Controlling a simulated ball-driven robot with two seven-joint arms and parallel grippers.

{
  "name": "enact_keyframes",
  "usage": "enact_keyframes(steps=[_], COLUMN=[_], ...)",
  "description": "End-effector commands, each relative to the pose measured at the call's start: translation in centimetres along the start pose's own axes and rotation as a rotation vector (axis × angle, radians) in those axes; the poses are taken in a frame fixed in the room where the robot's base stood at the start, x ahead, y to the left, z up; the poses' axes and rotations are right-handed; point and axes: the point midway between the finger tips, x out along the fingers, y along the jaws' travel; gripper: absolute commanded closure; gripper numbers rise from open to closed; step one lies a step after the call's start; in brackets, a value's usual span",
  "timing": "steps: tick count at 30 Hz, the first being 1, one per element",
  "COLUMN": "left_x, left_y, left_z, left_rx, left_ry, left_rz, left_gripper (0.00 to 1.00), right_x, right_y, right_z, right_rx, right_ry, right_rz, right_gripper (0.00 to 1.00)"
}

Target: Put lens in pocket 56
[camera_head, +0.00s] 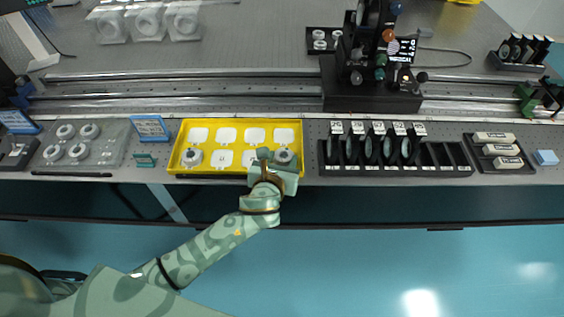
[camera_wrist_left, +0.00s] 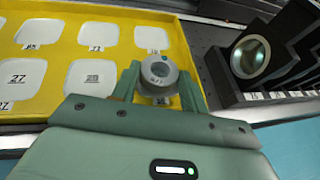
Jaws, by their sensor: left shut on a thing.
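The yellow tray (camera_head: 236,119) lies on the table with two rows of white numbered pockets. My left gripper (camera_head: 277,158) is over the near right corner of the tray. It is shut on a grey round lens mount (camera_head: 284,156), whose ring shows between the two fingers in the left wrist view (camera_wrist_left: 157,72). The mount is at the near right pocket; I cannot tell whether it touches the tray floor. The label under it is partly hidden, so I cannot read it surely. Another grey mount (camera_head: 192,157) sits in the near left pocket. My right gripper is not in view.
A black rack (camera_head: 440,157) with several upright lenses stands right of the tray; one lens (camera_wrist_left: 250,56) is close in the wrist view. A clear tray (camera_head: 108,143) of ring mounts and a blue sign (camera_head: 151,128) are left. Metal rails (camera_head: 190,88) run behind.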

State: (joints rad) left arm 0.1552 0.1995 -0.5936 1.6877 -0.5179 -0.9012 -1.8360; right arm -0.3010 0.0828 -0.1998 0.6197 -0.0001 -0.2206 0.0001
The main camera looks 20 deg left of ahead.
Motion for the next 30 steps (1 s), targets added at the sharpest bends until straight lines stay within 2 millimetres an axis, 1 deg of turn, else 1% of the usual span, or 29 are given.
enact_keyframes(steps=[5, 9, 10, 11, 12, 19, 22, 26, 30], left_x=[-0.1, 0.1, 0.0, 0.0, 0.0, 0.0, -0.3, -2.4, -5.8], left_y=[0.0, 0.0, 0.0, 0.0, 0.0, 0.0, 0.0, 0.0, 0.0], left_z=[0.1, -0.2, -0.1, -0.1, -0.1, -0.1, 0.2, 0.4, 0.5], left_rx=[-0.001, 0.001, 0.000, 0.000, 0.000, 0.000, -0.001, 0.000, 0.001], left_ry=[0.000, 0.000, 0.000, 0.000, 0.000, 0.000, 0.000, 0.000, 0.000], left_rz=[0.000, 0.001, 0.001, 0.001, 0.001, 0.001, 0.000, 0.000, -0.001], left_gripper=[0.79, 0.79, 0.48, 0.40, 0.34, 0.34, 0.34, 0.34, 0.34], right_x=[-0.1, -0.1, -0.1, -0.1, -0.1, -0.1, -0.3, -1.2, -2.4], right_y=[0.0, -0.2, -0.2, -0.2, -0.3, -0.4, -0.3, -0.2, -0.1], right_z=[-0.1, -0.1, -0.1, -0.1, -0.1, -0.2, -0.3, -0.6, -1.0], right_rx=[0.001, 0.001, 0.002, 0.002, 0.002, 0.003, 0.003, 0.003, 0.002], right_ry=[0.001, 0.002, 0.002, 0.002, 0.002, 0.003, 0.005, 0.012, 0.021], right_rz=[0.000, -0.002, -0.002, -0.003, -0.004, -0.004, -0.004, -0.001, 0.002], right_gripper=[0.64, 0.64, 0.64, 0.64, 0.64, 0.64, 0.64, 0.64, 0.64])
